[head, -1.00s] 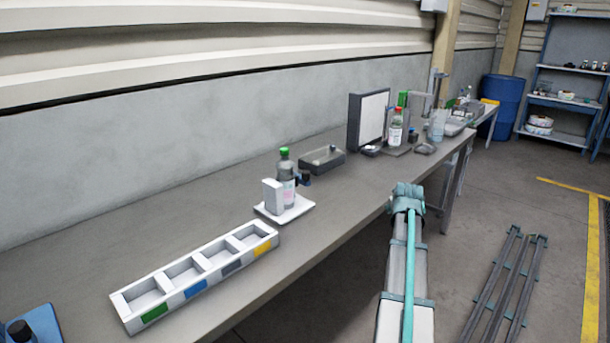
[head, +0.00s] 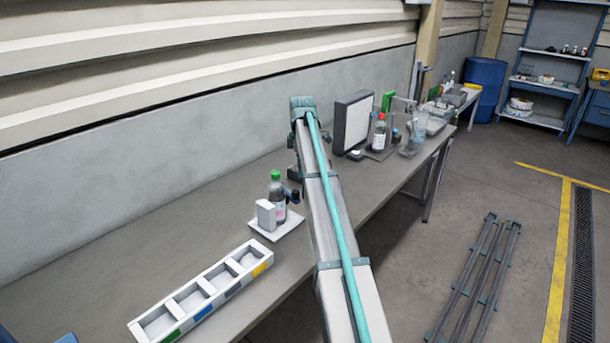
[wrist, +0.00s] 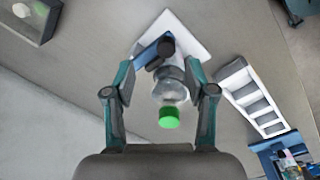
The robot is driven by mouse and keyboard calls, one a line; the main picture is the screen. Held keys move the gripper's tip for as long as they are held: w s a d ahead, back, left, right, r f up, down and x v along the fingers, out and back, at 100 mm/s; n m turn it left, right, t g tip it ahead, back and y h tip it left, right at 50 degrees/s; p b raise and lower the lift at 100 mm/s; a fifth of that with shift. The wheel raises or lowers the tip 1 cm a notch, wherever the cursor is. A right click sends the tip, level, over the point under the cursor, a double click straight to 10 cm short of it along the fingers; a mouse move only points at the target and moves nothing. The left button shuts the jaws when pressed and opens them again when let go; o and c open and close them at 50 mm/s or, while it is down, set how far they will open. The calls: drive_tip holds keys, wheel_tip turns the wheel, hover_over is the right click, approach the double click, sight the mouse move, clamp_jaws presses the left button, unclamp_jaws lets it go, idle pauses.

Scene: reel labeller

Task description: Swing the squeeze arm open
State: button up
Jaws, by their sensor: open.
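A clear bottle with a green cap (head: 275,176) stands on a white plate (head: 285,230) beside a white block (head: 266,214). A dark arm-like part with a black knob (head: 294,195) sits against its right side; I take it for the squeeze arm. In the wrist view the black knob (wrist: 166,47) and a blue piece (wrist: 151,54) lie just beyond the bottle (wrist: 171,86). My gripper (wrist: 159,92) is open, its fingers on either side of the bottle in the picture, holding nothing. Whether they are at the bottle's height I cannot tell. In the head view my arm hides most of it.
A white tray with several compartments (head: 137,330) lies along the bench front, left of the plate. A dark open box (wrist: 47,14) is at the wrist view's top left. A framed panel (head: 352,121) and more bottles stand farther along the bench. The wall runs behind.

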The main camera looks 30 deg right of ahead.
sight(296, 191)
drive_tip(key=shift+n+g, duration=0.3)
drive_tip(key=shift+n, duration=0.1)
drive_tip(key=f+p, duration=0.1)
drive_tip(key=f, duration=0.2)
drive_tip(key=a+f+p, duration=0.1)
drive_tip(key=f, duration=0.2)
drive_tip(key=a+f+p, duration=0.1)
drive_tip(key=f, duration=0.2)
drive_tip(key=shift+w+f+p, duration=0.25)
drive_tip(key=shift+p, duration=0.1)
drive_tip(key=shift+c, duration=0.2)
clamp_jaws()
